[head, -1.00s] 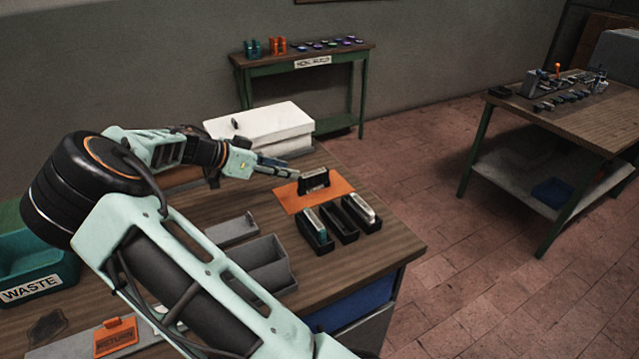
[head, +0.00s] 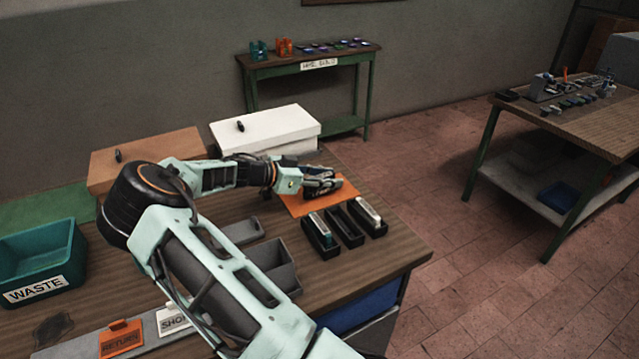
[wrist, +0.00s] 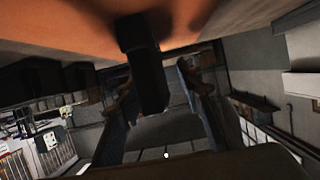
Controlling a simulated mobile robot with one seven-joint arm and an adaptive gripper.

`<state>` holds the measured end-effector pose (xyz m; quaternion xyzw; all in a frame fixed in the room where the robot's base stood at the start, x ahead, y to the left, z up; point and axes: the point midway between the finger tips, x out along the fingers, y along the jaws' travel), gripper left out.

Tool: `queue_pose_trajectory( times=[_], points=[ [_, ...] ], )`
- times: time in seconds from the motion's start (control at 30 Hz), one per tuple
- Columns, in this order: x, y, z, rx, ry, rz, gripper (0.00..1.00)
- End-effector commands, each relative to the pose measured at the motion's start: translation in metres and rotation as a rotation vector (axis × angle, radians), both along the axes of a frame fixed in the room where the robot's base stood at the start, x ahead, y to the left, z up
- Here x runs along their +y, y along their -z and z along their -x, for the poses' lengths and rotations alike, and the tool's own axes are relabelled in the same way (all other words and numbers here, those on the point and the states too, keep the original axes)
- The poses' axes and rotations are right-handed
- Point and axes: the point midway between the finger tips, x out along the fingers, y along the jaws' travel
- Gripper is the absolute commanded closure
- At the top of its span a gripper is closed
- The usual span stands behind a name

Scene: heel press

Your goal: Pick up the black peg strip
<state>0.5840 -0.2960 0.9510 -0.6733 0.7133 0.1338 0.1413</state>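A dark upright block (wrist: 146,65), which looks like the black peg strip, stands on the orange mat in the wrist view. My gripper (wrist: 160,92) has its two fingers apart, one on each side of the block. A gap shows on the right side of the block; on the left I cannot tell whether finger and block touch. In the head view my gripper (head: 322,184) is low over the orange mat (head: 298,205) and mostly hides the block.
Several narrow black trays (head: 345,227) stand just in front of the mat, some holding strips. Grey bins (head: 272,268) are nearer me. A white box (head: 265,130) and a brown box (head: 145,158) stand behind. A teal waste bin (head: 40,262) is at left.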

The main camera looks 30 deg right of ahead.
Motion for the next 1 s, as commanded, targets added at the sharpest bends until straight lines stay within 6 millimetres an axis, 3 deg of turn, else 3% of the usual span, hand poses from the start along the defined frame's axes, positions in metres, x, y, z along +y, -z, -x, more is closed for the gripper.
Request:
queue_pose_trajectory(
  times=[0.13,0.43,0.73,1.0],
  points=[
    [-0.018,0.006,0.001,0.001,0.002,0.0,0.67],
    [-0.022,0.009,0.001,0.0,-0.001,-0.001,0.67],
    [-0.022,0.009,0.001,0.0,0.0,-0.001,1.0],
    [-0.022,0.009,0.001,-0.001,0.0,0.0,1.0]
  ],
)
